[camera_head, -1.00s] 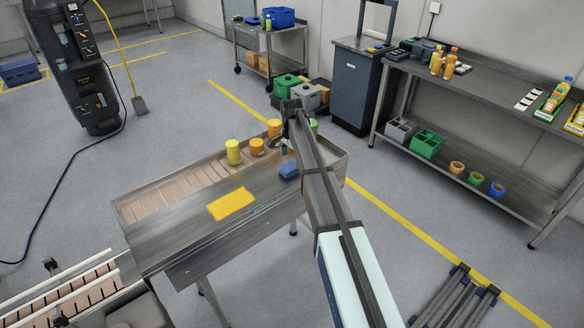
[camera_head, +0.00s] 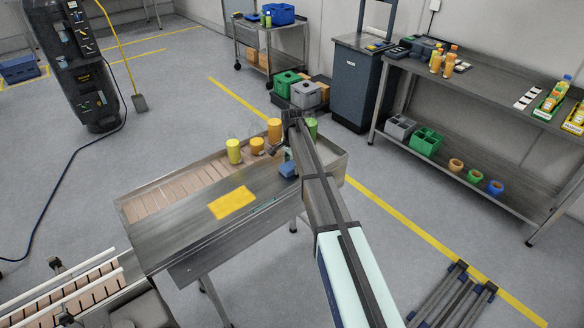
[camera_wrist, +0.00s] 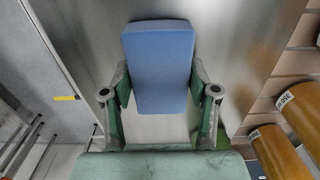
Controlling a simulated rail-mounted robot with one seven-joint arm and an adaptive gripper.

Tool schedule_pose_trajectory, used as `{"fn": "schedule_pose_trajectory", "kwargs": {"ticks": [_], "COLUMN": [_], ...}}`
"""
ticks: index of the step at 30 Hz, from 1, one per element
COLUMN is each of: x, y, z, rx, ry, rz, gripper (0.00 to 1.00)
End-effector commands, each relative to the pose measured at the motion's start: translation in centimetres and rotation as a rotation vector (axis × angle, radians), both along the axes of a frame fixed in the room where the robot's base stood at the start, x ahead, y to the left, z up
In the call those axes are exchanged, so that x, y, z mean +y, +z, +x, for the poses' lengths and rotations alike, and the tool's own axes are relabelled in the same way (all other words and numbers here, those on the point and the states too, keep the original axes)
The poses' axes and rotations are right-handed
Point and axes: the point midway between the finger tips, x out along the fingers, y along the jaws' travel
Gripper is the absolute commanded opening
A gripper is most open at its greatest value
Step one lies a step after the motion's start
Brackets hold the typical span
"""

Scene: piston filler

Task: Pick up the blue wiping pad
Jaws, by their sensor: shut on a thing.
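The blue wiping pad (camera_wrist: 158,62) is a small blue block on the steel table (camera_head: 180,240), near its right end. It also shows in the head view (camera_head: 288,169), partly hidden by my arm. In the wrist view my gripper (camera_wrist: 160,95) has one finger on each long side of the pad and is shut on it. In the head view my gripper (camera_head: 286,156) is just above the pad. I cannot tell whether the pad is clear of the steel surface.
Yellow and orange cylinders (camera_head: 257,146) stand close behind the pad, and a green one (camera_head: 311,127) stands beside my arm. A flat yellow sheet (camera_head: 232,203) lies left of the pad. A slatted conveyor strip (camera_head: 165,200) runs along the table's back.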

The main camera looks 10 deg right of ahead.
Motion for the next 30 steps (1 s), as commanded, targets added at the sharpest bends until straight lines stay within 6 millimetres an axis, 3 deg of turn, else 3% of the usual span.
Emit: {"fn": "schedule_pose_trajectory", "kwargs": {"ticks": [8, 14, 20, 30], "x": [0.0, 0.0, 0.0, 0.0], "y": [0.5, 2.5, 6.6, 15.2], "z": [0.0, 0.0, 0.1, 0.2], "rx": [0.000, -0.001, -0.004, -0.002], "ry": [0.000, 0.000, 0.000, 0.000], "rz": [0.000, 0.000, 0.000, 0.000], "gripper": [0.30, 0.30, 0.30, 0.30]}}
